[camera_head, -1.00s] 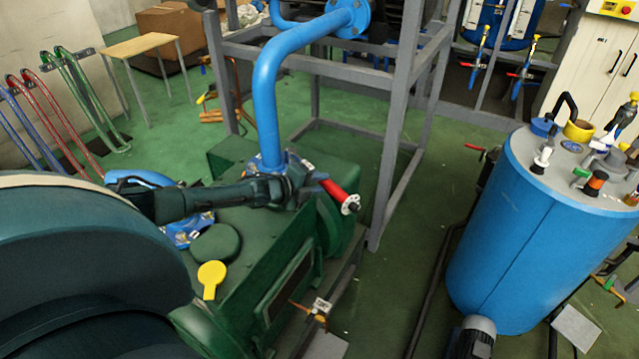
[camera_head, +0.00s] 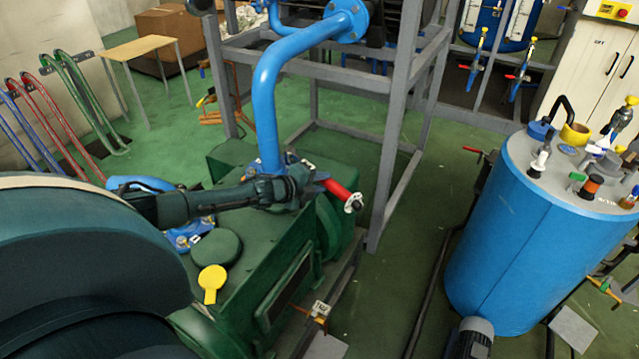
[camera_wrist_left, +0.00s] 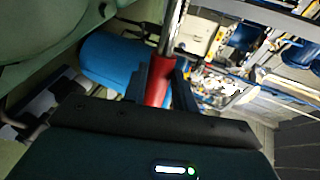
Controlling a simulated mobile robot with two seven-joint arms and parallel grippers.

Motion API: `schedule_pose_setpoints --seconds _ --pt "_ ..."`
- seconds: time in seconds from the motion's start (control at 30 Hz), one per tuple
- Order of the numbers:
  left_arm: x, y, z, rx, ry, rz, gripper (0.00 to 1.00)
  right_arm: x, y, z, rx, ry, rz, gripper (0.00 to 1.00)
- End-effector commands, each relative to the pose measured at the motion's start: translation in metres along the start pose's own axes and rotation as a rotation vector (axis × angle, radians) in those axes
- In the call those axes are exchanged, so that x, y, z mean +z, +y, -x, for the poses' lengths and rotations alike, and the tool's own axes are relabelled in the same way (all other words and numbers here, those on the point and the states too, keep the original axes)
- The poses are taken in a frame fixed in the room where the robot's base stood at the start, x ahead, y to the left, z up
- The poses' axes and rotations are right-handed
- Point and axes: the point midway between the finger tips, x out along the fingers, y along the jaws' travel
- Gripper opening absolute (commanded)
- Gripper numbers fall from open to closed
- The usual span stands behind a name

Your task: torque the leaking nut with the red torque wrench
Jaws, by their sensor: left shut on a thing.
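The red torque wrench (camera_head: 339,190) shows in the head view as a red handle with a pale round end, sticking out to the right of my left gripper (camera_head: 296,186). In the left wrist view the wrench's red grip (camera_wrist_left: 158,88) lies between my left gripper's two fingers (camera_wrist_left: 160,84), with a metal shaft running up. My left gripper is shut on it, beside the foot of the blue pipe (camera_head: 267,110) on the green pump (camera_head: 250,245). The pipe's flange is partly hidden by my arm, and I cannot make out the leaking nut. My right gripper is not seen.
A grey steel frame (camera_head: 393,130) stands just behind and right of the pump. A blue tank (camera_head: 530,235) with bottles on its lid stands at the right. A yellow paddle-shaped part (camera_head: 211,283) lies on the pump. Green floor (camera_head: 420,190) is open between frame and tank.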

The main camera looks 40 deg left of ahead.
Motion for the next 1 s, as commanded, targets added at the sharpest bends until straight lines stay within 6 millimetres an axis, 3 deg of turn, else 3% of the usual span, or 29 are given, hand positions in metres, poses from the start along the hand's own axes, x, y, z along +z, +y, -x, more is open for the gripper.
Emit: schedule_pose_setpoints --seconds 0.03,0.73,0.93,1.0 --pt "0.001 -0.009 0.002 -0.008 0.000 -0.001 0.00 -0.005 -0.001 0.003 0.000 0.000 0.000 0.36" --pt "0.002 -0.037 0.013 -0.008 -0.001 0.000 0.00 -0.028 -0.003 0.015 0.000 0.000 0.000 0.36" --pt "0.003 -0.056 0.020 -0.008 -0.001 0.001 0.00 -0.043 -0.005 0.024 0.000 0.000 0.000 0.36" --pt "0.004 -0.059 0.022 -0.009 -0.001 -0.003 0.00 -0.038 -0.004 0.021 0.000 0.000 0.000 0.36"
